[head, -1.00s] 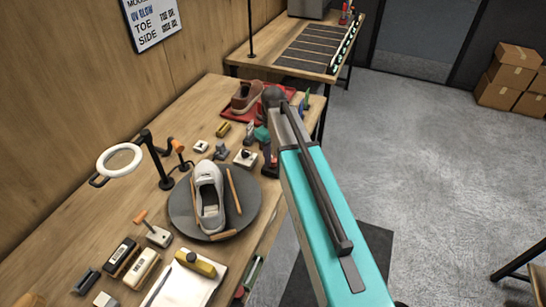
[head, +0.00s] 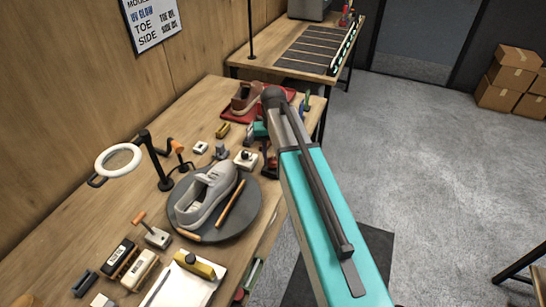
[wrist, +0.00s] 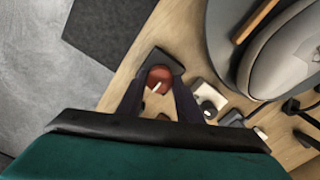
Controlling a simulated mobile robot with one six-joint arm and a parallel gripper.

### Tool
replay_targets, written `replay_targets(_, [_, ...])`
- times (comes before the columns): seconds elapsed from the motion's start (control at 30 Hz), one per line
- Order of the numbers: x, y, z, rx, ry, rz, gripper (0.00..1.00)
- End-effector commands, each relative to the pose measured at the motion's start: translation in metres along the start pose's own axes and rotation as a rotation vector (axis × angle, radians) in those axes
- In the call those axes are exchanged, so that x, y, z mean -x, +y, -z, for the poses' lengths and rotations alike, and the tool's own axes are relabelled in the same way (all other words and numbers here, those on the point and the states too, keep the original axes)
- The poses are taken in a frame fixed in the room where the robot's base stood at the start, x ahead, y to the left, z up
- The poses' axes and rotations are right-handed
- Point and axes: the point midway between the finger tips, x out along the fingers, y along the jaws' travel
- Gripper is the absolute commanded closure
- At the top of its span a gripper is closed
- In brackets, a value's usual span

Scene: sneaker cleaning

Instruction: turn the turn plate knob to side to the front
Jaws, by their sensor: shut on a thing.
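The turn plate knob (wrist: 158,78) is a round red knob with a white pointer mark, on a dark base at the table edge. In the wrist view my gripper (wrist: 158,82) has its two dark fingers on either side of the knob, shut on it. In the head view my gripper is largely hidden behind my arm, right of the plate, and I cannot make out the knob there. The dark round turn plate (head: 242,222) carries a grey sneaker (head: 205,193), lying diagonally from lower left to upper right. Both also show partly at the wrist view's right, the plate (wrist: 222,45) and sneaker (wrist: 285,60).
Orange-brown sticks (head: 230,205) lie on the plate beside the sneaker. A ring lamp (head: 118,160) stands left of it. Brushes (head: 140,270) and a paper with a yellow-topped tool (head: 195,265) lie in front. A brown shoe on a red tray (head: 240,112) is at the back.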

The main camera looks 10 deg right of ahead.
Motion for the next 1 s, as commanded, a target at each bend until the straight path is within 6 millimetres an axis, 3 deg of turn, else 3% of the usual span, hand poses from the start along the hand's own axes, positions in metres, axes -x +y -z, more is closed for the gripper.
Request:
replay_targets(0.4, [0.0008,-0.0001,0.0004,-0.009,0.001,0.0,0.9])
replay_targets(0.43, [0.0008,-0.0001,0.0004,-0.009,0.001,0.0,0.64])
replay_targets(0.53, [0.0007,0.0004,0.0005,-0.01,0.001,0.0,0.49])
replay_targets(1.0, [0.0056,0.0005,0.0002,-0.01,0.0,0.0,0.49])
